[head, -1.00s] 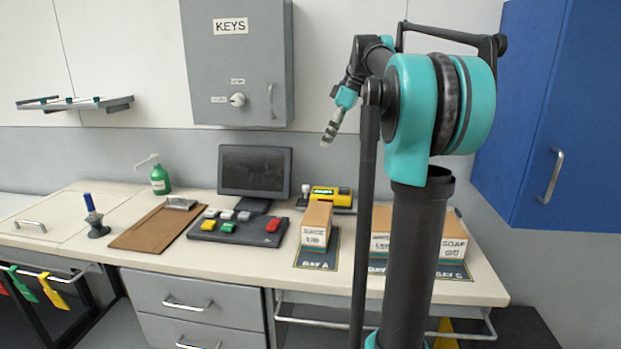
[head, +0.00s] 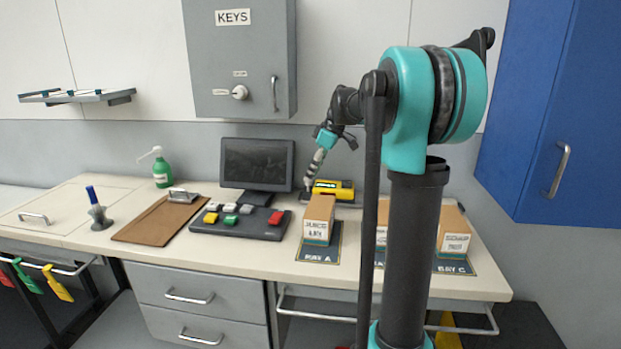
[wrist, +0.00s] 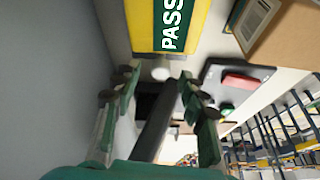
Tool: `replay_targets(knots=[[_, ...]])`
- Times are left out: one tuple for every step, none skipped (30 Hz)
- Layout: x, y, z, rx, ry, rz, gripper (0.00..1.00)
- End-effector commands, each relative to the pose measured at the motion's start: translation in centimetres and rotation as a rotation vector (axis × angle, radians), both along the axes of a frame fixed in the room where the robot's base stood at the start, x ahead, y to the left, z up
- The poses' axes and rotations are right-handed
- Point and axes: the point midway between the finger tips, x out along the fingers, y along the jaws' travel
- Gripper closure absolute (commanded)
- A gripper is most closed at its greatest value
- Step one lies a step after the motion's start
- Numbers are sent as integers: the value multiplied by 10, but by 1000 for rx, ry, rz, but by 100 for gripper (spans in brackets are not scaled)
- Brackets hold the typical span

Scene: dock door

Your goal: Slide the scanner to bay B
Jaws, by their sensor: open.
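A yellow device with a green panel (head: 334,187), which looks like the scanner, stands at the back of the bench behind the bay A box. Its panel reads PASS in the wrist view (wrist: 172,25). My gripper (head: 308,186) is beside its left end, pointing down; contact cannot be told. In the wrist view my gripper (wrist: 155,82) is open, with a pale round knob (wrist: 161,73) visible between its fingertips. The bay A mat (head: 318,256) and bay C mat (head: 455,267) show at the bench front. The bay B label is hidden behind my arm.
A box (head: 319,218) stands on bay A, another (head: 454,232) on bay C, and one (head: 382,237) is partly hidden between them. A monitor (head: 257,164) and a button panel (head: 240,222) are to the left. A grey key cabinet (head: 240,60) hangs above.

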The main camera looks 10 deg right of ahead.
Motion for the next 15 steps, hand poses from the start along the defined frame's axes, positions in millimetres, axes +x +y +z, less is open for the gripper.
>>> replay_targets(knots=[[1, 3, -6, 0, 0, 1, 58], [2, 4, -9, 0, 0, 1, 58], [2, 5, -12, 0, 0, 1, 58], [2, 6, -14, 0, 0, 1, 58], [2, 6, -15, 0, 1, 0, 58], [2, 7, -17, 0, 1, 0, 58], [2, 7, -18, 0, 1, 0, 58], [3, 8, -18, 0, 1, 0, 58], [3, 8, -19, 0, 1, 0, 58], [3, 8, -19, 0, 1, 0, 58], [3, 8, -19, 0, 0, 0, 58], [3, 8, -19, 0, 1, 0, 58], [3, 8, -19, 0, 0, 0, 58], [3, 8, -19, 0, 1, 0, 58], [3, 8, -19, 0, 1, 0, 58]])
